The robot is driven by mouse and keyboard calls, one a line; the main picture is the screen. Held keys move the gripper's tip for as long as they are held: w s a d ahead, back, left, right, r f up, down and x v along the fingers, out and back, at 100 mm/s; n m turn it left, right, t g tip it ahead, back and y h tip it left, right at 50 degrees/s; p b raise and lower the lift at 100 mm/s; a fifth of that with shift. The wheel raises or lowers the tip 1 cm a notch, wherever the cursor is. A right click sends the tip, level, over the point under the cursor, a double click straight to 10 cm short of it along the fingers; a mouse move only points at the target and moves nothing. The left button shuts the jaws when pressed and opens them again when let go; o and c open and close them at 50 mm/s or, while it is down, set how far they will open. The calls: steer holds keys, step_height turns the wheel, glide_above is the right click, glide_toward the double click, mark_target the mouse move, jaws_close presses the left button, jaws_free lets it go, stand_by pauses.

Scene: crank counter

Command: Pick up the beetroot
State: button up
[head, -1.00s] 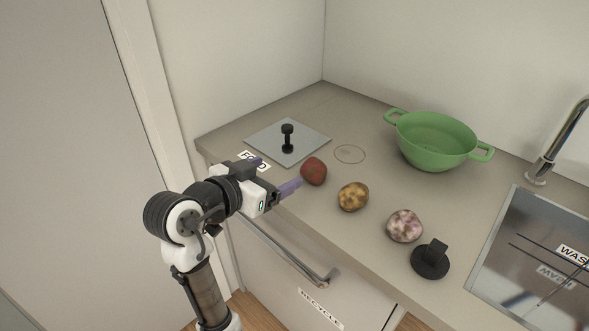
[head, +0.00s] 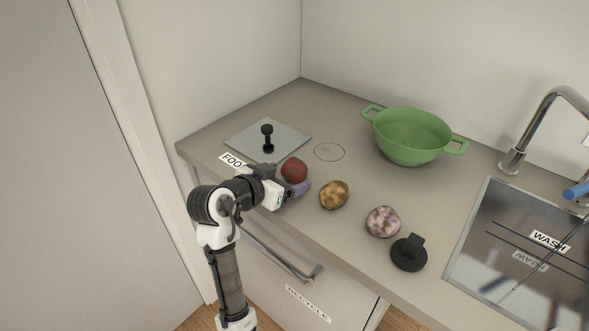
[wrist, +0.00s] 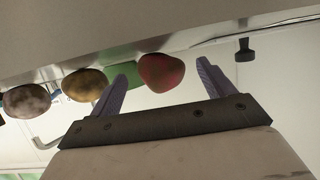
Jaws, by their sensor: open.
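The dark red beetroot (head: 294,169) sits on the counter near its front edge, in front of the metal plate. My gripper (head: 290,182) is right at it from the front, with one purple finger visible on its near right side; the other finger is mostly hidden. In the wrist view the beetroot (wrist: 161,72) shows between the two spread purple fingers (wrist: 162,80), nearer the left one. The gripper is open and holds nothing. I cannot tell whether a finger touches the beetroot.
A yellow-brown potato (head: 334,194) lies to the right, then a mottled pink-white vegetable (head: 383,221) and a black knob on a disc (head: 408,253). Behind are a plate with a black handle (head: 267,138) and a green colander (head: 412,135). The sink (head: 520,245) is at right.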

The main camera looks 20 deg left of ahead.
steer(key=shift+x, duration=1.45)
steer(key=c, duration=1.1)
steer(key=shift+r, duration=0.1)
steer(key=shift+r, duration=0.1)
